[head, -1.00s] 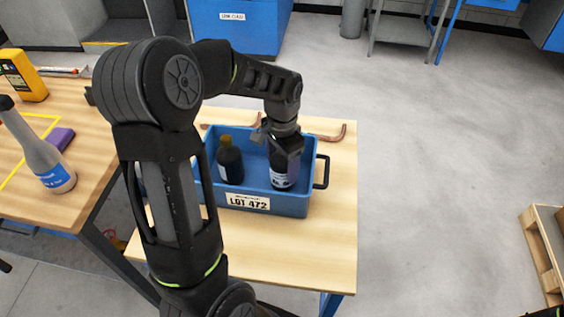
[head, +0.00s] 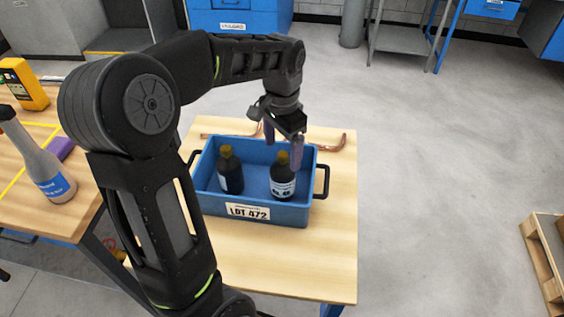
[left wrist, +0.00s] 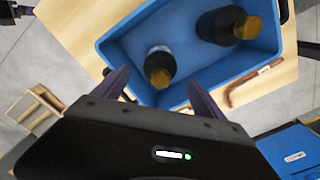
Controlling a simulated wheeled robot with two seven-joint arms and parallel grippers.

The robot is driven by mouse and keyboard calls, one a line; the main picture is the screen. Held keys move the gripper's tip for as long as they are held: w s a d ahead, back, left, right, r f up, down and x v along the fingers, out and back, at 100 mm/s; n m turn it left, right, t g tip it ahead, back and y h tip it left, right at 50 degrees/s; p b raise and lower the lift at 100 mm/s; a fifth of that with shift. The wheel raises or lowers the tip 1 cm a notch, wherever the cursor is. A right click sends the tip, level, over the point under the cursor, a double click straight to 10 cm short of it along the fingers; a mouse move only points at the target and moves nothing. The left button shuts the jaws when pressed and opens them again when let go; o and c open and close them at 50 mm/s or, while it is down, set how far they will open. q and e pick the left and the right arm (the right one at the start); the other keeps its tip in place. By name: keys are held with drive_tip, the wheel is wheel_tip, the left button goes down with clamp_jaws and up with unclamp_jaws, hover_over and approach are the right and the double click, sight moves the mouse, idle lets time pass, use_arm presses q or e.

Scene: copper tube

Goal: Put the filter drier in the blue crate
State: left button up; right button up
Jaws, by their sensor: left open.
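The blue crate (head: 262,210) stands on a wooden table with two dark bottle-shaped containers with yellow caps upright inside. One container (head: 230,172) is in its left part, the other (head: 282,180) in its right part. I cannot tell by label which is the filter drier. My left gripper (head: 283,147) is open and empty above the right container, clear of it. In the left wrist view, the open fingers (left wrist: 161,93) are apart, with the right container's cap (left wrist: 159,77) just beyond them. The other container (left wrist: 228,26) is farther off. My right gripper is out of view.
Copper tubes (head: 330,143) lie behind the crate. A second table on the left holds a grey bottle (head: 40,165), a purple item (head: 61,147) and a yellow meter (head: 24,84). The table front (head: 290,260) is clear. A pallet (head: 545,260) is at right.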

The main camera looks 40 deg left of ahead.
use_arm(q)
drive_tip(key=shift+r, duration=1.55)
drive_tip(key=shift+f, duration=0.1)
